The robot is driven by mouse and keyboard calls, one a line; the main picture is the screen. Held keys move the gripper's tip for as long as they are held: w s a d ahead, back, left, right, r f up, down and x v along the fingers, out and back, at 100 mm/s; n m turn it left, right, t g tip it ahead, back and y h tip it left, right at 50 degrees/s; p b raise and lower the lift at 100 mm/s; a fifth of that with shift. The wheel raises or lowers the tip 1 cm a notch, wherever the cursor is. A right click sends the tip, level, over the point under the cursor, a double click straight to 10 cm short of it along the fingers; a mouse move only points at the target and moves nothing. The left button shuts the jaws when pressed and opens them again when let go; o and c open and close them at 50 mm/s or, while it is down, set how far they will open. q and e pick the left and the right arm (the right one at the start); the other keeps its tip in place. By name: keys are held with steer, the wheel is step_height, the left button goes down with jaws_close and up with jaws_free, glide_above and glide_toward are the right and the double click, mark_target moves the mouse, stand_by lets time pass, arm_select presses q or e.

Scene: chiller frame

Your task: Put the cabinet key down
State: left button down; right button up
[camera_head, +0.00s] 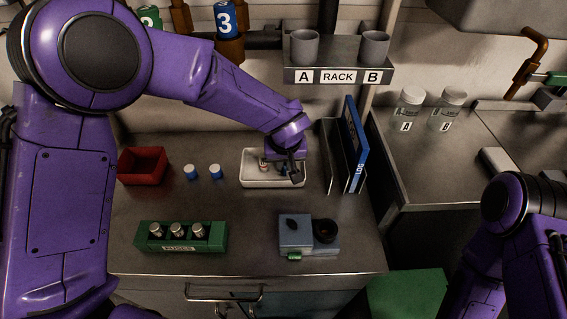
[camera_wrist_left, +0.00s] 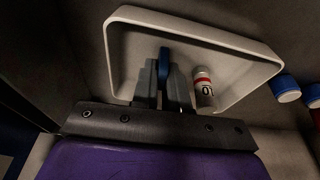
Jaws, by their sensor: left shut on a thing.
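My left gripper (camera_head: 291,178) reaches down over the white tray (camera_head: 250,181) on the steel counter. In the left wrist view its fingers (camera_wrist_left: 164,88) are shut on a narrow blue piece, which I take for the cabinet key (camera_wrist_left: 164,58). The fingers hide most of it, and I cannot tell whether it touches the tray (camera_wrist_left: 215,36) floor. A small white vial with a red band (camera_wrist_left: 203,88), marked 01, is in the tray, just right of the fingers in that view. Only part of my right arm shows at the right; its gripper is out of view.
Left of the tray are two blue-capped vials (camera_head: 204,172) and a red bin (camera_head: 142,166). In front are a green block with metal cylinders (camera_head: 181,238) and a grey device (camera_head: 308,235). A blue binder (camera_head: 353,145) stands in a holder at the right; a cup rack (camera_head: 338,75) overhangs behind.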

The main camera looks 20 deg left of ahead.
mark_target(285, 165)
arm_select(q)
steer(key=shift+f, duration=0.3)
steer(key=c, duration=1.1)
jaws_free()
steer(key=shift+c, duration=0.2)
steer(key=v, duration=0.4)
steer(key=shift+d+r, duration=0.1)
steer(key=shift+r, duration=0.3)
steer(key=s+d, duration=0.1)
steer(key=s, duration=0.3)
steer(key=s+d+b, duration=0.1)
steer(key=s, duration=0.2)
steer(key=s+d, duration=0.1)
steer(key=s, duration=0.3)
steer(key=shift+s+d+r+b, duration=0.25)
steer(key=shift+s+d+b, duration=0.05)
steer(key=shift+s+d, duration=0.1)
